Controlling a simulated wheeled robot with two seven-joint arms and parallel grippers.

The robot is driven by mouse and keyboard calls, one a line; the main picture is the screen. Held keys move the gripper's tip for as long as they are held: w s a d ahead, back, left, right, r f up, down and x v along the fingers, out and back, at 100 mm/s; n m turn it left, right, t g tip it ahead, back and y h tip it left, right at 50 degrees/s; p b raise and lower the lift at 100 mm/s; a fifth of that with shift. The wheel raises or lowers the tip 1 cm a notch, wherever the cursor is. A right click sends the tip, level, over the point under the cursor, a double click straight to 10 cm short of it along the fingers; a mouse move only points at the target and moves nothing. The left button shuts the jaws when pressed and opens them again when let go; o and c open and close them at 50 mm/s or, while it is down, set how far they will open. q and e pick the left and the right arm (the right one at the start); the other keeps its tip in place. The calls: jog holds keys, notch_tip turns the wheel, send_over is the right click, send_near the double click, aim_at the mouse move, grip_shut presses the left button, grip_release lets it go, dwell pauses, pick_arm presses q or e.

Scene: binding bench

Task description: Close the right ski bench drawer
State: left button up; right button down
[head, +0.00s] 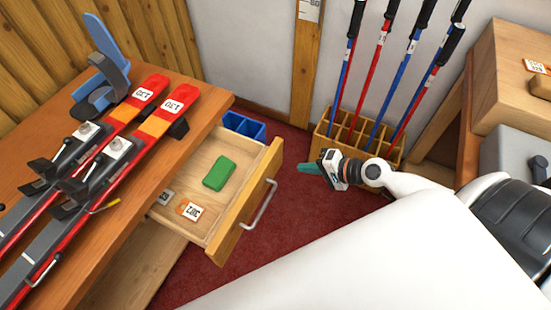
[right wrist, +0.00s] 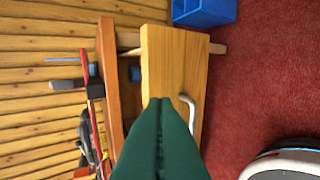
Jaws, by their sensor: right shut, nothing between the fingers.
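The wooden drawer (head: 240,215) is pulled out of the bench in the head view, with a metal bar handle (head: 260,205) on its front. Inside lie a green block (head: 219,174) and small labelled cards (head: 190,210). My right gripper (head: 308,168) is shut and empty, to the right of the drawer and apart from it in the head view. In the right wrist view its green fingers (right wrist: 160,130) are together and overlap the drawer front (right wrist: 180,70) in the picture; the handle (right wrist: 188,112) shows just beside them. My left gripper is not in view.
A pair of red skis (head: 110,150) lies on the bench top (head: 150,205). A blue bin (head: 243,126) stands behind the drawer. A wooden rack (head: 350,135) holds several ski poles. Red carpet (head: 285,215) is clear between the drawer and my right gripper.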

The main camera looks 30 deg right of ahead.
aim_at(268, 160)
jog(key=shift+w+a+r+p+x, duration=0.1)
jog(key=shift+r+p+x, duration=0.2)
jog(key=shift+x, duration=1.4)
jog(key=shift+w+a+r+p+x, duration=0.15)
jog(key=shift+r+x, duration=0.1)
jog(key=shift+x, duration=1.4)
jog(key=shift+w+a+r+p+x, duration=0.1)
jog(key=shift+r+p+x, duration=0.2)
jog(key=shift+x, duration=1.4)
jog(key=shift+w+a, duration=0.15)
jog(key=shift+w, duration=0.1)
jog(key=w+a+b, duration=0.1)
jog(key=w+a, duration=0.8)
jog(key=w, duration=0.4)
jog(key=shift+a, duration=0.25)
jog(key=shift+s, duration=0.1)
